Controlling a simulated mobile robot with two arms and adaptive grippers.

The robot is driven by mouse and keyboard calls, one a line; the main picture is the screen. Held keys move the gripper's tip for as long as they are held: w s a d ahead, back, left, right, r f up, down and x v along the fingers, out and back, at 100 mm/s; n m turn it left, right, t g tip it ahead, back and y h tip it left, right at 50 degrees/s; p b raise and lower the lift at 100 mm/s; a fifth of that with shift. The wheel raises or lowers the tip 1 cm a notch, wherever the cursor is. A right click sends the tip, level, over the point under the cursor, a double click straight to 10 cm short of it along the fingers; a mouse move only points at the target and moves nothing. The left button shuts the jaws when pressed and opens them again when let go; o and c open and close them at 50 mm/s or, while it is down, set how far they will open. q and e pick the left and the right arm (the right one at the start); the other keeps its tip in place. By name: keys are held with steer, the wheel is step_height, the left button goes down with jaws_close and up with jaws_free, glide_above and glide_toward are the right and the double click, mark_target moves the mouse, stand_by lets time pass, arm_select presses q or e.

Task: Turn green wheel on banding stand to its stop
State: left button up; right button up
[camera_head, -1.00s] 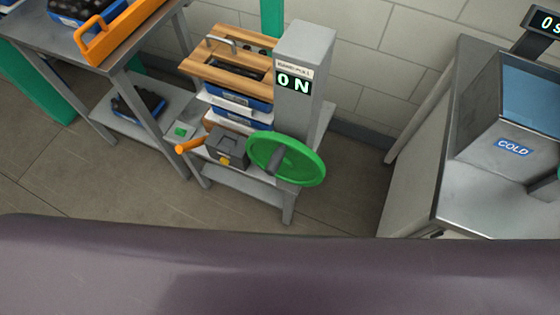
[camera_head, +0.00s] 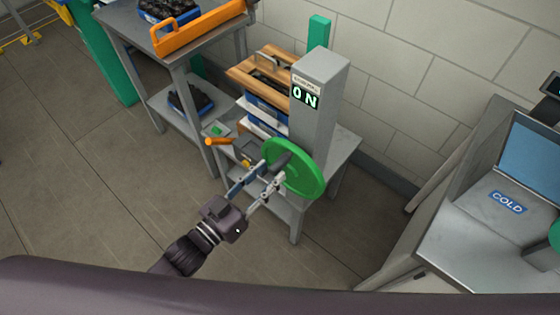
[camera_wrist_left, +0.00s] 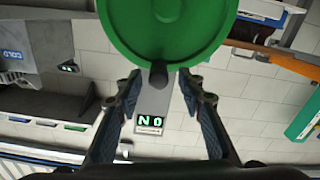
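The green wheel (camera_head: 304,172) is mounted on the front of the grey post of the banding stand (camera_head: 322,105). Its display shows "0 N". The wheel also fills the top of the left wrist view (camera_wrist_left: 165,28), with a dark grey knob or hub (camera_wrist_left: 158,74) at its lower edge. My left gripper (camera_head: 268,176) is at the wheel's left side, fingers pointing at it. In the left wrist view its two fingers (camera_wrist_left: 160,82) are open, one on each side of the knob, with gaps visible. Contact cannot be told. My right gripper is not in view.
An orange handle (camera_head: 217,141) sticks out left of the stand. Wooden-topped blue crates (camera_head: 268,88) sit behind. A COLD basin (camera_head: 480,225) is at right. Floor at front left is clear.

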mark_target(281, 163)
arm_select(q)
steer(key=x, duration=0.4)
steer(key=shift+d+r+p, duration=0.1)
steer(key=shift+r+p, duration=0.05)
steer(key=shift+p, duration=0.25)
steer(key=shift+w+d, duration=0.3)
steer(key=shift+w, duration=0.2)
jaws_close()
